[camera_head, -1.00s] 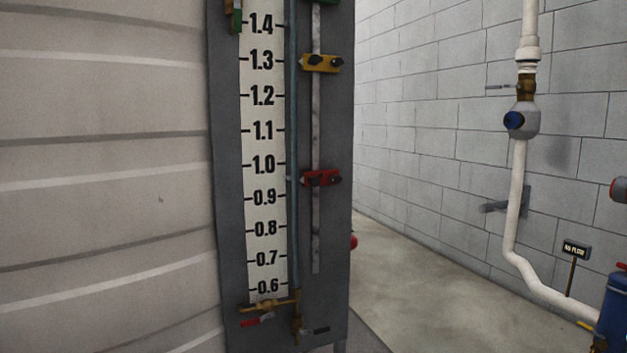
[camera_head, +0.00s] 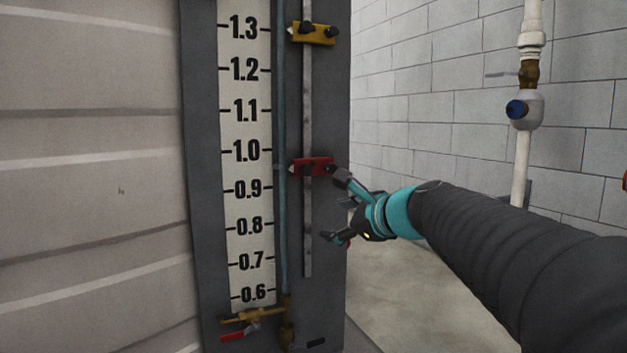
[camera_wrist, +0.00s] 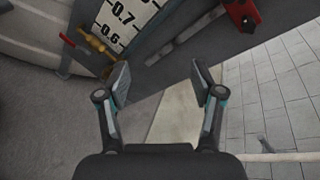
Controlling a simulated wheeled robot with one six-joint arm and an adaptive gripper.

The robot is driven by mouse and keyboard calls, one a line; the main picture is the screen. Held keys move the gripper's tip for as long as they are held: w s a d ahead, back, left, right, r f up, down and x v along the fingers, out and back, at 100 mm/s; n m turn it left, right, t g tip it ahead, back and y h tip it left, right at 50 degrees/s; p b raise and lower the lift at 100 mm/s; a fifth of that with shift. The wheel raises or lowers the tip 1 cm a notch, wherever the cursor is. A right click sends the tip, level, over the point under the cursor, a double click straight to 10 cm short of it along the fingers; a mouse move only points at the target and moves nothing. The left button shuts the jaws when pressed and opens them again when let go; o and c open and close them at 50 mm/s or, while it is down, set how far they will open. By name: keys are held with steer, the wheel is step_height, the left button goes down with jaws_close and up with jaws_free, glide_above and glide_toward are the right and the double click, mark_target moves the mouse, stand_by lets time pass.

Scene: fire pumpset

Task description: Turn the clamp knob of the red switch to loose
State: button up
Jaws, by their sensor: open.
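The red switch (camera_head: 312,166) is a small red block on the grey vertical rail, near the 0.95 mark of the scale. Dark knobs show on its face, and its right end lies close to my upper fingertip. My gripper (camera_head: 335,206) is open and empty, in front of the panel just below and right of the red switch. In the wrist view the fingers of my gripper (camera_wrist: 158,80) are spread wide with nothing between them. The red switch (camera_wrist: 240,12) shows there at the top right, beyond the right finger, with a dark knob on it. I cannot tell whether the upper finger touches it.
A yellow switch (camera_head: 313,33) sits higher on the rail. A brass valve with a red handle (camera_head: 240,333) is at the panel's foot. A white pipe (camera_head: 522,165) runs along the block wall at right. Floor (camera_head: 400,300) is free right of the panel.

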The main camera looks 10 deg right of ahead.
mark_target(333, 168)
steer(key=w+d+r+m+t+b, duration=0.1)
steer(key=w+d+r+m+t, duration=0.15)
steer(key=w+d+m, duration=0.2)
steer(key=w+d+r+m+t+b, duration=0.1)
steer(key=w+d+r+m+t, duration=0.15)
steer(key=w+m, duration=0.35)
steer(key=shift+g+h, duration=0.4)
steer(key=x, duration=0.4)
steer(key=p+x, duration=0.1)
steer(key=x, duration=0.4)
steer(key=r+p+x, duration=0.1)
steer(key=x, duration=0.3)
steer(key=shift+w, duration=0.2)
steer(key=c, duration=1.1)
